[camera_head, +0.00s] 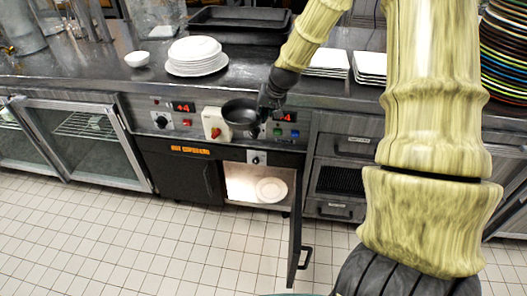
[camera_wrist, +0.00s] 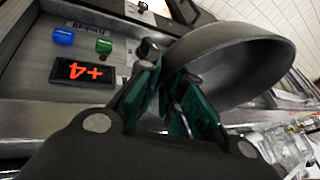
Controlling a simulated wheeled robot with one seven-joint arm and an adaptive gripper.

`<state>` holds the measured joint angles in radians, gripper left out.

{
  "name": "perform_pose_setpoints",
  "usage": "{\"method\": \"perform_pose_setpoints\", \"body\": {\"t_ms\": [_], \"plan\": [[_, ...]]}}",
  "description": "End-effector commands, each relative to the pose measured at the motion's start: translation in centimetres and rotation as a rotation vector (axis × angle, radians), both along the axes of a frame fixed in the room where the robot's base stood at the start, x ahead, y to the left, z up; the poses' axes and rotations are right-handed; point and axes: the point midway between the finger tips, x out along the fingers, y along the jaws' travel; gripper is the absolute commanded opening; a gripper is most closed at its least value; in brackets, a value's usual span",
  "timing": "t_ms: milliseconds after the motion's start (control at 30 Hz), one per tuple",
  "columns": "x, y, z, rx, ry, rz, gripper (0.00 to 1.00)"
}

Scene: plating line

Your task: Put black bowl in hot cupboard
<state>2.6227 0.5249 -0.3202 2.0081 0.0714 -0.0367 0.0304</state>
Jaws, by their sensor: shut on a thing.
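The black bowl (camera_head: 240,112) hangs in front of the counter's control panel, above the hot cupboard. It also shows large in the wrist view (camera_wrist: 235,65). My gripper (camera_head: 268,110) is shut on the bowl's rim; its green-padded fingers (camera_wrist: 170,100) pinch the wall in the wrist view. The hot cupboard (camera_head: 190,150) is under the counter, with its left door shut. Its right door (camera_head: 296,215) stands open toward me. Inside the lit right compartment a white plate (camera_head: 270,190) lies on the floor. My arm hides part of the counter.
White plates (camera_head: 197,60), a small white bowl (camera_head: 137,59) and black trays (camera_head: 238,24) stand on the counter. Square white plates (camera_head: 326,62) are further right. Drawers (camera_head: 340,175) adjoin the cupboard's right side. The tiled floor in front is clear except for the open door.

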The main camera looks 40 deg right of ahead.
Motion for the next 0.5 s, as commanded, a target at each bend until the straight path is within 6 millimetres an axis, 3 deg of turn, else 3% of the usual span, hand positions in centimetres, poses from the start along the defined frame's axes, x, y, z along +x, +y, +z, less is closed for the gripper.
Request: {"method": "perform_pose_setpoints", "body": {"t_ms": [33,500], "plan": [[0.3,0.7,-2.0,0.000,-0.001,0.018,0.00],[2.8,7.7,-12.0,-0.001,0.001,0.186,0.00]]}}
